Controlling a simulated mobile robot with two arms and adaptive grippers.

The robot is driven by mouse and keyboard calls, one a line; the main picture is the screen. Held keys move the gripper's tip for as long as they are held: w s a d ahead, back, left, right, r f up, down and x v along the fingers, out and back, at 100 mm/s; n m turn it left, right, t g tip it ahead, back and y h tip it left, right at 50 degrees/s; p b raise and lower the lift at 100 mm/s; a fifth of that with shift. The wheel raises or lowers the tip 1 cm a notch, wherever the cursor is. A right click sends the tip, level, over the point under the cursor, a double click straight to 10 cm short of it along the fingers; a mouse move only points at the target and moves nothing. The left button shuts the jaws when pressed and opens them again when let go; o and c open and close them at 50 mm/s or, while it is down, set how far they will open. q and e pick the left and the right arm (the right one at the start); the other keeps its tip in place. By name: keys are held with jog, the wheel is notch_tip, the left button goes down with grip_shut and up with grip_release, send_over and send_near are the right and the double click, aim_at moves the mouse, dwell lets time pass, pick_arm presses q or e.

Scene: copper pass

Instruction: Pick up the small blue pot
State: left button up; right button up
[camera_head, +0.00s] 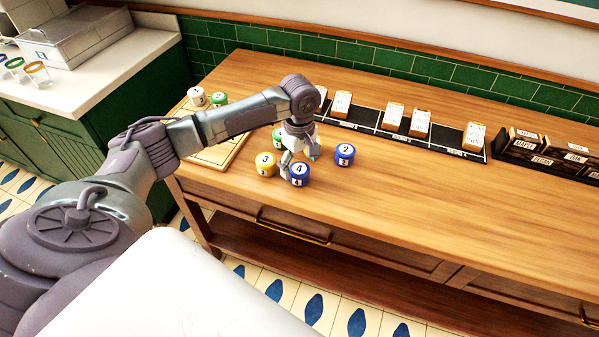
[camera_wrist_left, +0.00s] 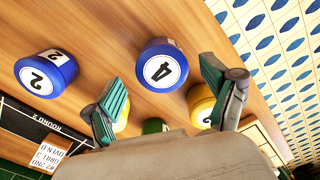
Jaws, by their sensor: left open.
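Two blue pots with white number labels stand upright on the wooden counter; I cannot tell which one is meant by small. The blue pot marked 4 (camera_head: 299,174) is near the counter's front edge; in the left wrist view it (camera_wrist_left: 162,66) shows between and beyond my fingertips. The blue pot marked 2 (camera_head: 345,154) stands to its right and further back; in the wrist view it (camera_wrist_left: 46,73) is at the left. My left gripper (camera_head: 290,162) points down just behind pot 4. Its fingers (camera_wrist_left: 165,84) are apart with nothing held. My right gripper is out of view.
A yellow pot marked 3 (camera_head: 265,164) stands just left of pot 4, and a green pot (camera_head: 278,136) is behind, partly hidden by my arm. A black rack with cards (camera_head: 372,127) runs along the back. The counter to the right (camera_head: 450,210) is clear.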

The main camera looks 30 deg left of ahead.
aim_at(298, 168)
pick_arm(q)
jog(key=shift+s+a+f, duration=0.15)
jog(key=shift+f, duration=1.65)
jog(key=c, duration=1.4)
